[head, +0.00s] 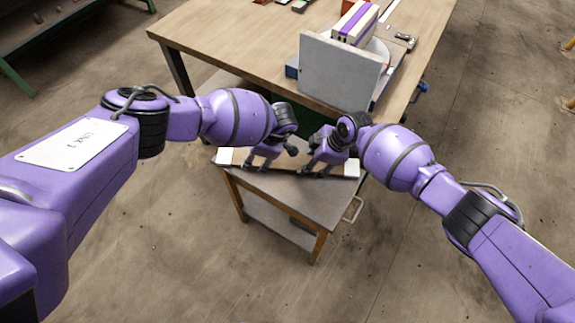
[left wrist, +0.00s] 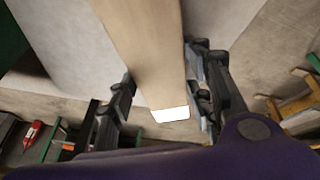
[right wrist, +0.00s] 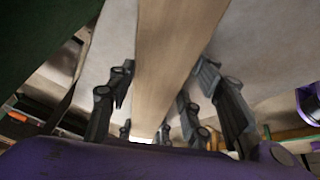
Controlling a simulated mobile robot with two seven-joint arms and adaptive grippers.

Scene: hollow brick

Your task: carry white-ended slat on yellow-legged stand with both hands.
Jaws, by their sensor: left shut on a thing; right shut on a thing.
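The white-ended slat (head: 289,165) is pale wood and lies left to right at the stand's far side in the head view. The yellow-legged stand (head: 305,200) has a grey top. My left gripper (head: 262,167) is shut on the slat near its left end. My right gripper (head: 315,170) is shut on it towards its right end. The slat runs between the fingers in the left wrist view (left wrist: 145,55), with a white end showing, and in the right wrist view (right wrist: 170,60). I cannot tell whether it touches the stand's top.
A large wooden table (head: 225,40) stands just behind the stand. A grey upright panel (head: 338,72) and a purple-striped block (head: 356,22) are on it. A dark green-legged bench (head: 60,30) is at the far left. Open floor lies in front of the stand.

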